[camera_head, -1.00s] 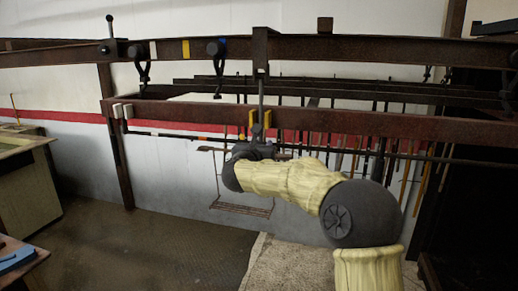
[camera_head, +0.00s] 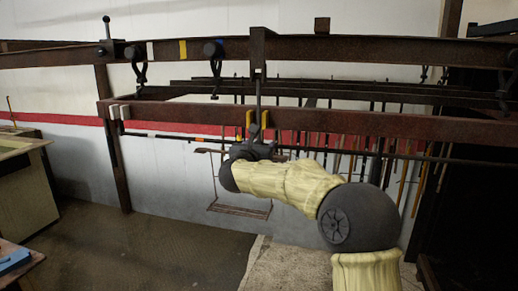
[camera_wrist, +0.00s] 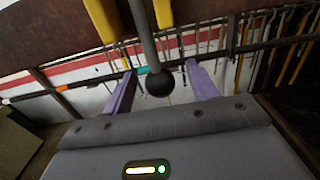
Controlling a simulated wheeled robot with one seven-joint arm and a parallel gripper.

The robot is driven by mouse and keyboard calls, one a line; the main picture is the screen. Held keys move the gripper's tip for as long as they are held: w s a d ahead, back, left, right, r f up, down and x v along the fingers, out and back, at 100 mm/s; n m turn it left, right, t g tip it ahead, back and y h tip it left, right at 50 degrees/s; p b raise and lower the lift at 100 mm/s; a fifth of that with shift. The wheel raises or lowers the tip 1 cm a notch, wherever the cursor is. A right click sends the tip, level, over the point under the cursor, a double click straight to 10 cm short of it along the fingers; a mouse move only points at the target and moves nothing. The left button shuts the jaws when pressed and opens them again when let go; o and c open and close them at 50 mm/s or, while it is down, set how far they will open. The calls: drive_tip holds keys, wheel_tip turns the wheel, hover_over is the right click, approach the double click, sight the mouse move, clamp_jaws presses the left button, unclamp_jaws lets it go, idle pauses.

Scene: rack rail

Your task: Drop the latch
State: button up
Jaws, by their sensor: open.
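A grey rod (camera_head: 258,93) hangs from a rusty bracket (camera_head: 259,55) on the upper rail. In the wrist view the rod ends in a dark round ball (camera_wrist: 160,82). A black lever with a ball knob (camera_head: 107,27) stands upright on a block at the left of the upper rail. I cannot tell which part is the latch.
The upper rail (camera_head: 380,50) and lower beam (camera_head: 350,123) cross in front of my arm. Black hooks (camera_head: 138,68) hang from the upper rail at left. A small swing-like frame (camera_head: 238,209) hangs below. Several long tools hang along the back wall. The floor at left is open.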

drive_tip(key=b+v, duration=0.3)
drive_tip(key=v, duration=0.3)
drive_tip(key=shift+b, duration=0.4)
